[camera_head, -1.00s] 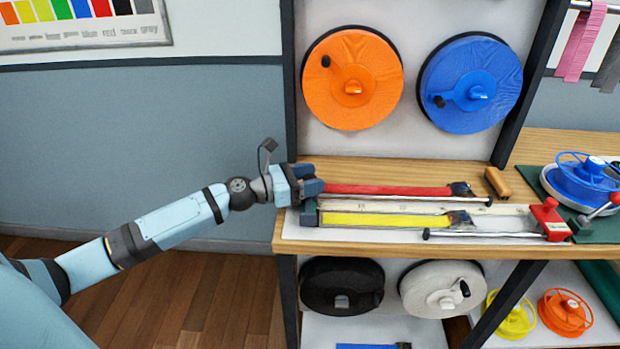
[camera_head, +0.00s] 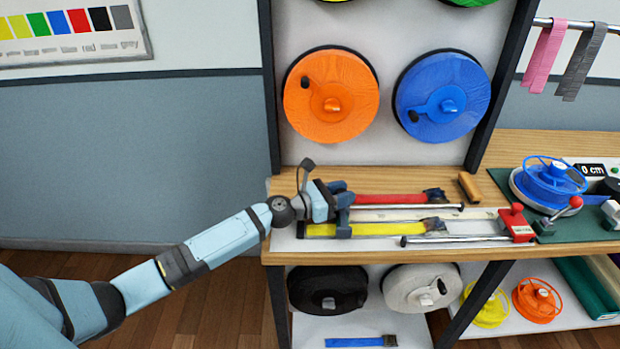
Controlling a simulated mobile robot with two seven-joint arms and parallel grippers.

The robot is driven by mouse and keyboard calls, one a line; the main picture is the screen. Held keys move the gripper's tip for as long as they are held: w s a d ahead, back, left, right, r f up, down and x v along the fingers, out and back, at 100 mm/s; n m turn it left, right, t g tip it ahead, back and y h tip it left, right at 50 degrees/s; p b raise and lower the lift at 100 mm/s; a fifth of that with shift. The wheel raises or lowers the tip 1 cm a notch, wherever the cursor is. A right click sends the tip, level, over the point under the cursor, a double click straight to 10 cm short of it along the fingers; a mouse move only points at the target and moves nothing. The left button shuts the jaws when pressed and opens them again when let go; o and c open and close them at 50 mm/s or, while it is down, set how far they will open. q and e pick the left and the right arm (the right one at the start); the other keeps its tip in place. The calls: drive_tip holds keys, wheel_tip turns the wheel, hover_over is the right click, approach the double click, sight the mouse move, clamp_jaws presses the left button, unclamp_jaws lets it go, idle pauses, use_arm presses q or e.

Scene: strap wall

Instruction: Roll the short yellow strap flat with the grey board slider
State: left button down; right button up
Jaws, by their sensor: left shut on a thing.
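The short yellow strap (camera_head: 388,228) lies along the front of the white board on the wooden bench, with a dark buckle (camera_head: 432,224) at its right end. My left gripper (camera_head: 342,196) is over the left part of the board, shut on the grey board slider (camera_head: 343,223). The slider stands across the yellow strap near its left end; strap shows on both sides of it. The gripper hides the slider's upper part. I cannot tell how flat the strap is under the slider. My right gripper is not in view.
A red strap (camera_head: 390,199) lies behind the yellow one, with metal rods beside both. A red block (camera_head: 516,222) stands at the board's right end, and a wooden handle (camera_head: 469,187) behind. Orange (camera_head: 318,118) and blue (camera_head: 425,78) reels hang above.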

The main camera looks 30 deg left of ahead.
use_arm(q)
drive_tip(key=w+d, duration=0.2)
drive_tip(key=d, duration=0.2)
drive_tip(key=w+d+p, duration=0.1)
drive_tip(key=w+d, duration=0.2)
drive_tip(key=d, duration=0.2)
drive_tip(key=w+d+p, duration=0.1)
drive_tip(key=w+d, duration=0.2)
drive_tip(key=d, duration=0.1)
drive_tip(key=shift+w+d, duration=0.1)
drive_tip(key=shift+d, duration=0.15)
drive_tip(key=shift+w+d, duration=0.4)
drive_tip(key=shift+d, duration=0.3)
drive_tip(key=c, duration=0.8)
unclamp_jaws()
drive_tip(key=shift+a, duration=0.1)
drive_tip(key=shift+s+a+p, duration=0.15)
drive_tip(key=shift+s+p, duration=0.1)
drive_tip(key=shift+p, duration=0.1)
drive_tip(key=p+v, duration=0.1)
drive_tip(key=v, duration=1.2)
drive_tip(key=shift+s, duration=0.1)
